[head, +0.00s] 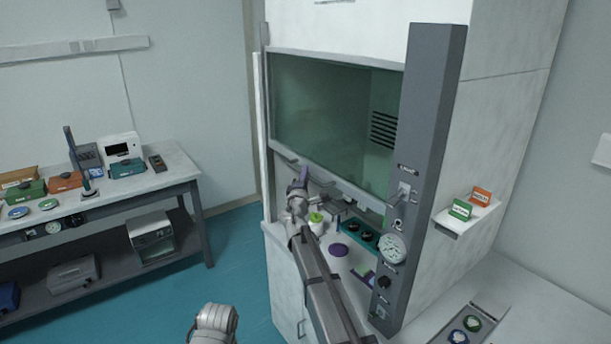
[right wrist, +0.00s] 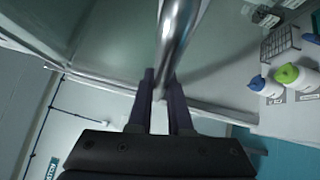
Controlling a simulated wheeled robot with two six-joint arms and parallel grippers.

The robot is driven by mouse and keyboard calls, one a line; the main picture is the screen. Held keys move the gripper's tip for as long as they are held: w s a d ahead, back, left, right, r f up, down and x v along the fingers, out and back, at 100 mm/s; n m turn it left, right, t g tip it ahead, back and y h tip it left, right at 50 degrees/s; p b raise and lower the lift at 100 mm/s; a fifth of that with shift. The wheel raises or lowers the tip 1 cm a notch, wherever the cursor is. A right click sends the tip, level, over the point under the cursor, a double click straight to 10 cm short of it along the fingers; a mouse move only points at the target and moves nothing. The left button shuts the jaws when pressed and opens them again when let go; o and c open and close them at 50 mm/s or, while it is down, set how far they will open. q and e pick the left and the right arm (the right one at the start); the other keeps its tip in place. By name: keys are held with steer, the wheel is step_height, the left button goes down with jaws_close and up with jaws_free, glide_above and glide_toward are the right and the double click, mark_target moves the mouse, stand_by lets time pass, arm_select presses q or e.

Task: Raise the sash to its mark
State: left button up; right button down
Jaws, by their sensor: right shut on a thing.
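The fume hood's sash (head: 320,115) is a greenish glass pane with a grey lower rail. It is partly raised, with an open gap below it above the hood's work surface. My right gripper (head: 302,178) is at the left part of the sash's lower edge. In the right wrist view the gripper (right wrist: 163,88) is shut on a shiny metal handle bar (right wrist: 177,38), which runs between its two dark fingers. The sash pane (right wrist: 100,45) shows beside the bar. I cannot make out the sash's mark. My left gripper is out of view.
A grey post (head: 425,150) with a round gauge (head: 392,248) borders the sash on the right. A side bench (head: 160,180) stands left across clear floor.

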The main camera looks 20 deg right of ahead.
steer(key=shift+r, duration=0.55)
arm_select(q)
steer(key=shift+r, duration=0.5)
arm_select(e)
steer(key=c, duration=1.1)
jaws_free()
steer(key=shift+c, duration=0.2)
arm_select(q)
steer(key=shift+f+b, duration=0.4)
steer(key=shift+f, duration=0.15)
arm_select(e)
steer(key=v, duration=0.8)
